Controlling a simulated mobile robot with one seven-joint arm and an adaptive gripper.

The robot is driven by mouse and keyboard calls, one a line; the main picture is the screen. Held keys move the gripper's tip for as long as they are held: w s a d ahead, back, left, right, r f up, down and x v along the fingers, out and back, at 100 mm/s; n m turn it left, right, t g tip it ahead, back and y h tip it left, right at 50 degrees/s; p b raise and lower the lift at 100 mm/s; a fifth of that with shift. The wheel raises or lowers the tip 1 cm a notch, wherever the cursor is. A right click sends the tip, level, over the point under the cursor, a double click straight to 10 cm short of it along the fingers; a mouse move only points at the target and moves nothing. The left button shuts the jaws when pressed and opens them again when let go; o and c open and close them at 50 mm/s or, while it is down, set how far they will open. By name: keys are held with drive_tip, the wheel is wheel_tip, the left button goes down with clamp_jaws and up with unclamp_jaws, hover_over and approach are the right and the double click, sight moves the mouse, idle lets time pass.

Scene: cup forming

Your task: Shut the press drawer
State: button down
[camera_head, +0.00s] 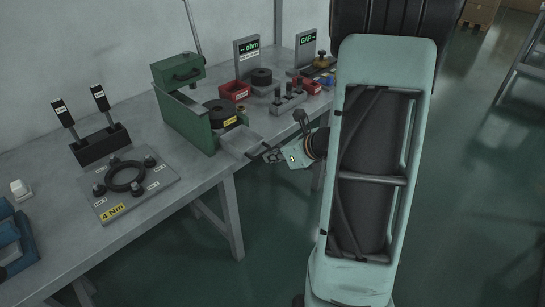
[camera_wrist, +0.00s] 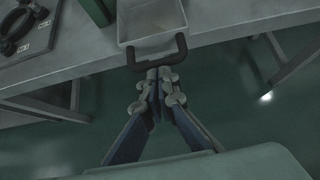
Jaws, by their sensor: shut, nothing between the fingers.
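The green press (camera_head: 190,112) stands on the workbench. Its grey drawer (camera_head: 240,138) sticks out past the bench's front edge. In the wrist view the drawer (camera_wrist: 152,20) is an open, empty-looking tray at the top, with a dark U-shaped handle (camera_wrist: 157,52) on its near side. My gripper (camera_head: 270,155) is in front of the drawer. In the wrist view my gripper (camera_wrist: 158,74) is shut and empty, its fingertips at or just below the handle. I cannot tell whether they touch it.
The grey workbench (camera_head: 150,220) runs along the wall. A 4 Nm plate with a black ring (camera_head: 125,178) lies left of the press. Red bins (camera_head: 234,91) and the ohm sign (camera_head: 247,47) stand to the right. Open floor lies in front of the bench.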

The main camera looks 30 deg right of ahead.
approach(235, 140)
drive_tip(key=x, duration=0.4)
drive_tip(key=shift+w+a+f+b, duration=0.2)
drive_tip(key=shift+w+b, duration=0.05)
drive_tip(key=shift+b, duration=0.05)
